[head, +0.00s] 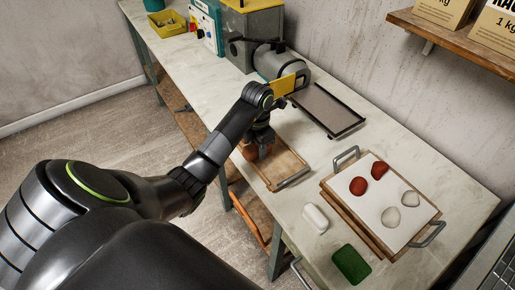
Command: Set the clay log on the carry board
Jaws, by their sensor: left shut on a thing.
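My left gripper (260,142) is seen from above and behind, partly covered by its own wrist. It is shut on the reddish-brown clay log (249,153), of which only a part shows below the fingers. The carry board (285,168), a wooden board with a metal handle at its near right end, lies on the bench under the gripper. The log is over the board's left part; I cannot tell whether it touches the wood. My right gripper is not in view.
A dark tray (327,110) lies behind the board. To the right, a handled wooden stack with a white sheet (365,208) bears red and grey lumps. A grey machine (258,35) stands behind.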

